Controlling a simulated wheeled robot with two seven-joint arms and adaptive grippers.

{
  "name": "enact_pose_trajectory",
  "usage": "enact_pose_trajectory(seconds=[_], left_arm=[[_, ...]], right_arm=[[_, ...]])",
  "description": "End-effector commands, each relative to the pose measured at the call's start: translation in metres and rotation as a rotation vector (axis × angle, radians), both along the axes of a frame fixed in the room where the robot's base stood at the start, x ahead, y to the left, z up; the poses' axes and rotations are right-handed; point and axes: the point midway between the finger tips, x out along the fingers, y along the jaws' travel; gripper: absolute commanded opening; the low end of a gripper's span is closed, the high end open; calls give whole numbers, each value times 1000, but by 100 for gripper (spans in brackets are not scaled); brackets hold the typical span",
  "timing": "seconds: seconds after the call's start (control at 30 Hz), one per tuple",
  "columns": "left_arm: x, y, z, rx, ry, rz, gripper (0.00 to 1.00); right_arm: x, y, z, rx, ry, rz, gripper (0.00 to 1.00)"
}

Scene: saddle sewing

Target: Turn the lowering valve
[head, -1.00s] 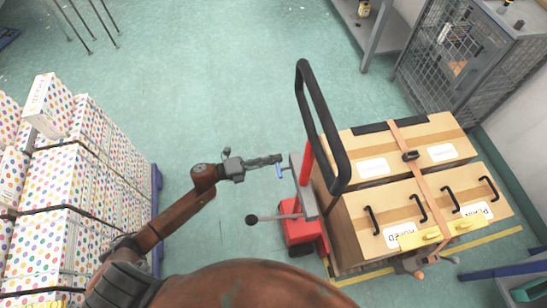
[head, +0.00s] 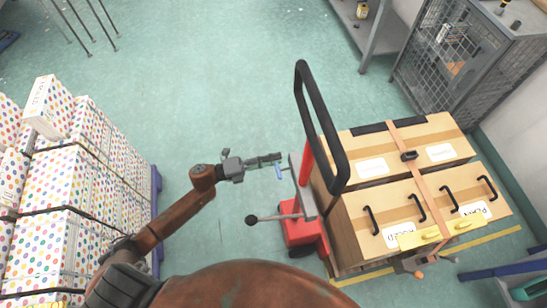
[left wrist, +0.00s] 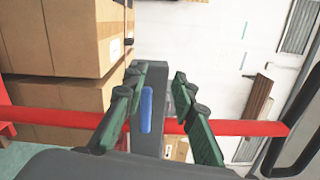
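The lowering valve appears as a small blue lever (head: 279,172) on the grey post of the red stacker truck (head: 303,232). It shows upright as a blue bar in the left wrist view (left wrist: 146,109). My left gripper (head: 276,158) is close to the lever in the head view. In the left wrist view its two green fingers (left wrist: 158,108) are spread, with the blue lever between them in the picture, nearer the left finger. I cannot tell whether a finger touches it. My right gripper is not in view.
A black loop handle (head: 322,125) rises beside the post. A lever with a dark knob (head: 251,220) sticks out left. Strapped cardboard boxes (head: 390,205) stand right of the truck. Dotted boxes (head: 85,200) are stacked at left. The green floor between is clear.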

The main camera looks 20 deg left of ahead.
Motion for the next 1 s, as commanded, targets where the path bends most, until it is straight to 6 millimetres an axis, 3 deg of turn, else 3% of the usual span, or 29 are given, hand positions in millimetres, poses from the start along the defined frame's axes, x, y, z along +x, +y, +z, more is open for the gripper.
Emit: enact_pose_trajectory(seconds=[0.03,0.47,0.67,1.0], left_arm=[[-23,-23,-15,-8,23,-64,28],[-17,-19,-21,-9,36,-62,28],[-29,8,-21,-7,36,-48,28],[-53,76,-14,-5,25,-13,28]], right_arm=[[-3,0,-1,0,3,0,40],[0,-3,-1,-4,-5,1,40],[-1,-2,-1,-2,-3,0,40],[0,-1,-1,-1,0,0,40]])
